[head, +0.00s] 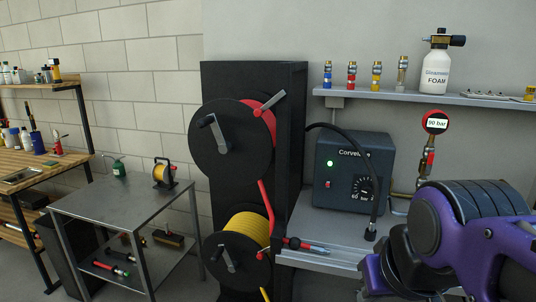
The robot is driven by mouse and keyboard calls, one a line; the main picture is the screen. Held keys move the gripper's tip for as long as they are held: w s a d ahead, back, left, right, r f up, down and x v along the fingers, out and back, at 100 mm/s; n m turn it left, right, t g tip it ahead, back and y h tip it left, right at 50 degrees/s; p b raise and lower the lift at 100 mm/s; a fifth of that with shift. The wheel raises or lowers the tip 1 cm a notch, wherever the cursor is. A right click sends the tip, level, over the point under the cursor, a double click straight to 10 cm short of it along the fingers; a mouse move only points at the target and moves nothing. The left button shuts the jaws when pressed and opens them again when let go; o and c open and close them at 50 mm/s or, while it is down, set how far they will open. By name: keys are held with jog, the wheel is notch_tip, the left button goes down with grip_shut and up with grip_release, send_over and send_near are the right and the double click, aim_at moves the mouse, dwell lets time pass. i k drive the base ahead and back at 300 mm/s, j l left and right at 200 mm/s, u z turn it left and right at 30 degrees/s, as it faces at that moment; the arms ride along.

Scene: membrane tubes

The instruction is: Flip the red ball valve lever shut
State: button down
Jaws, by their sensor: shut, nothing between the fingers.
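The red ball valve lever (429,157) is a small upright red piece on the brass pipe below the round red-rimmed gauge (435,122), which reads 90 bar, at the right of the head view. It looks roughly in line with the pipe. My purple and black arm fills the lower right, in front of the pipe's foot. My gripper (374,279) is at the arm's lower left end, partly cut off by the bottom edge. It is shut and empty, below the lever and apart from it. Its fingertips are not clearly visible.
A grey Corvelle unit (352,172) with a dial and black hose stands on the bench (335,230) left of the valve. A shelf (400,97) with fittings and a foam bottle (436,66) is above. Black hose reels (229,141) and a metal table (125,205) stand left.

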aim_at(430, 156)
jog(key=z, duration=0.9)
